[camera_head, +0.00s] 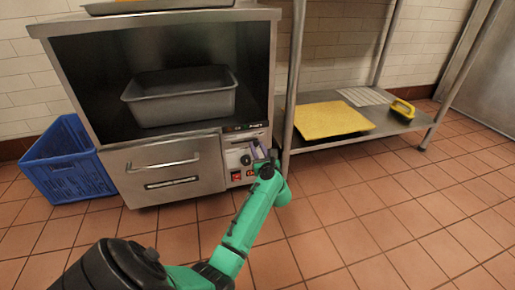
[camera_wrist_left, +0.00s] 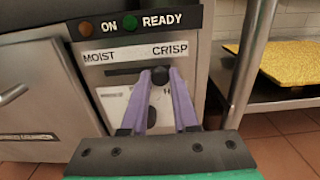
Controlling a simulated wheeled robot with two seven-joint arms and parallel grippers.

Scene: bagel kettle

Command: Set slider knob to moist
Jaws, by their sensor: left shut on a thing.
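The black slider knob (camera_wrist_left: 160,77) is in the left wrist view, toward the right part of a dark slot (camera_wrist_left: 124,71) on the control panel. The word MOIST (camera_wrist_left: 99,57) is above the slot's left part and CRISP (camera_wrist_left: 170,50) is above its right part. My left gripper (camera_wrist_left: 159,83) has its two purple fingers on either side of the knob and is shut on it. In the head view my left gripper (camera_head: 263,155) is at the panel, and the arm hides part of the controls. My right gripper is not in view.
The panel is on a metal cabinet (camera_head: 170,35) with a grey pan (camera_head: 182,98) inside and a drawer (camera_head: 165,170) below. A blue crate (camera_head: 65,165) stands at left. At right, a metal shelf (camera_head: 385,128) holds a yellow board (camera_head: 330,120); its post is close to my gripper.

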